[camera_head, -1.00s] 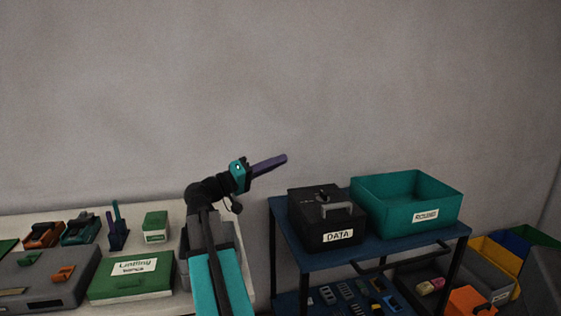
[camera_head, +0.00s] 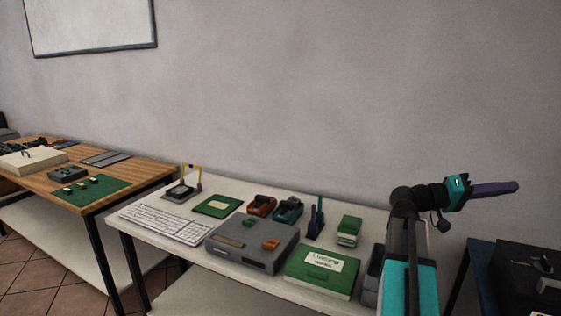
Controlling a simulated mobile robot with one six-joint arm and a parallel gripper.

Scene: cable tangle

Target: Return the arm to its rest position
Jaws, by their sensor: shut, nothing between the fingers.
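My arm rises at the right of the head view, with teal and black links. My gripper (camera_head: 497,188), with purple fingers, is shut and empty. It points right, raised in front of the bare wall. It is above and to the right of the white table (camera_head: 150,207), and above the dark box (camera_head: 527,275) at the right edge. It appears apart from everything around it.
The white table holds a keyboard (camera_head: 172,223), a grey case (camera_head: 250,245), a green labelled box (camera_head: 322,270) and a small green-and-white box (camera_head: 349,231). A wooden table (camera_head: 130,172) stands at left. A whiteboard (camera_head: 92,22) hangs on the wall. Space above the tables is clear.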

